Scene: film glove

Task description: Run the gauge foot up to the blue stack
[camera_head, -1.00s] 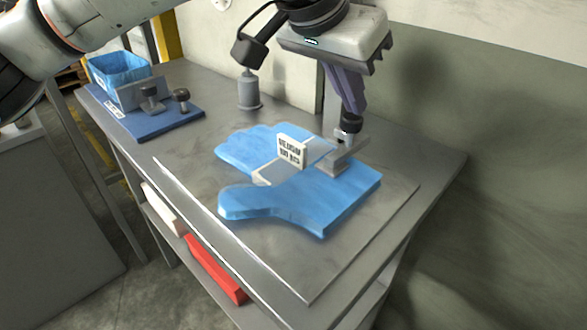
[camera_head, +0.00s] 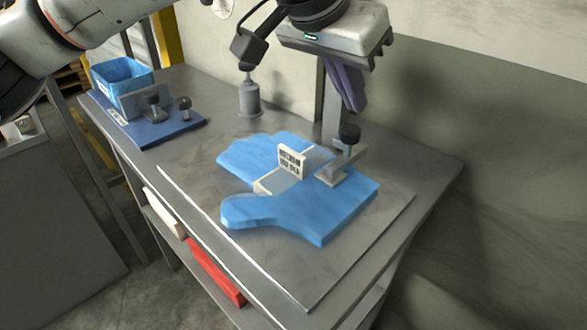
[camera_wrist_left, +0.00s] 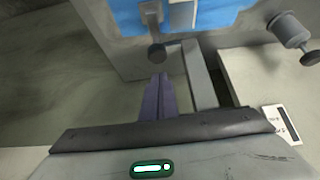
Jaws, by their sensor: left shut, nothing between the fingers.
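The blue stack (camera_head: 345,207) is glove-shaped and lies flat on the bench, with a pale band across it and a small upright printed plate (camera_head: 292,161). The gauge has a grey post (camera_head: 332,95), a black knob (camera_head: 348,134) and a grey metal foot (camera_head: 338,172) over the stack's back edge. I cannot tell whether the foot touches the stack. My left gripper (camera_head: 355,106) is shut and empty, its purple fingers just above and apart from the knob. The left wrist view shows the fingers (camera_wrist_left: 157,80) below the round knob (camera_wrist_left: 157,53). My right gripper is not in view.
A grey weight-like cylinder (camera_head: 249,97) stands at the back of the bench. A blue bin (camera_head: 122,76) and a blue base plate (camera_head: 165,133) with dark knobs are at the back left. A wall rises close behind the gauge. The bench front is clear.

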